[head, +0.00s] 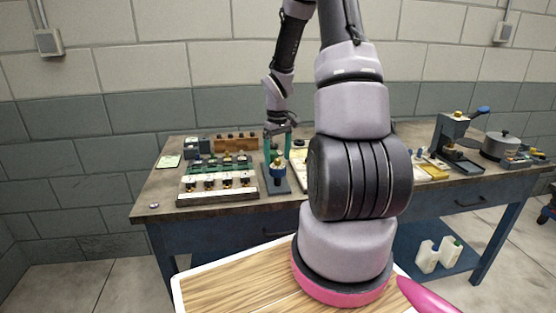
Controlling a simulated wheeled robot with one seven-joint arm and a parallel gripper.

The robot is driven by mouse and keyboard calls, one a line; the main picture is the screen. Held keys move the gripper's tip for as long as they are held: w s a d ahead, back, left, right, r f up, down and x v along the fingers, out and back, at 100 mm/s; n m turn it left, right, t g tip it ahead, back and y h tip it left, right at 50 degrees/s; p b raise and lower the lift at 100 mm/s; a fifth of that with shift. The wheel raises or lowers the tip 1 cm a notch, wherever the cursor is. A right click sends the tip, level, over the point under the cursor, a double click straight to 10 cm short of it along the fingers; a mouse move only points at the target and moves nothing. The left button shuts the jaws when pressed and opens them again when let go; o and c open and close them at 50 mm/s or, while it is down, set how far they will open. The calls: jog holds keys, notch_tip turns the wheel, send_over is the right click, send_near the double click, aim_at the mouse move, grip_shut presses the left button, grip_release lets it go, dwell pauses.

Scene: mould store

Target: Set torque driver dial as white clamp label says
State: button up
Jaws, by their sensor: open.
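White jugs (428,255) stand on the lower shelf. My arm hides the bench's middle.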

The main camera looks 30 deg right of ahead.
jog(key=shift+r, duration=4)
notch_tip(320, 180, up, 14)
jog(key=m+t, duration=0.3)
send_over(277, 159)
jog(key=s+a, duration=0.6)
jog(key=s+a+r+m+t+y, duration=0.1)
jog(key=s+a+r+t, duration=0.1)
jog(key=s+r, duration=0.3)
jog(key=s+a+r+m+t+y, duration=0.1)
jog(key=s+a+r, duration=0.3)
jog(key=s, duration=0.4)
jog(key=shift+s+a+r+m+t, duration=0.4)
jog(key=shift+a+m+t, duration=0.1)
jog(key=shift+a+m, duration=0.1)
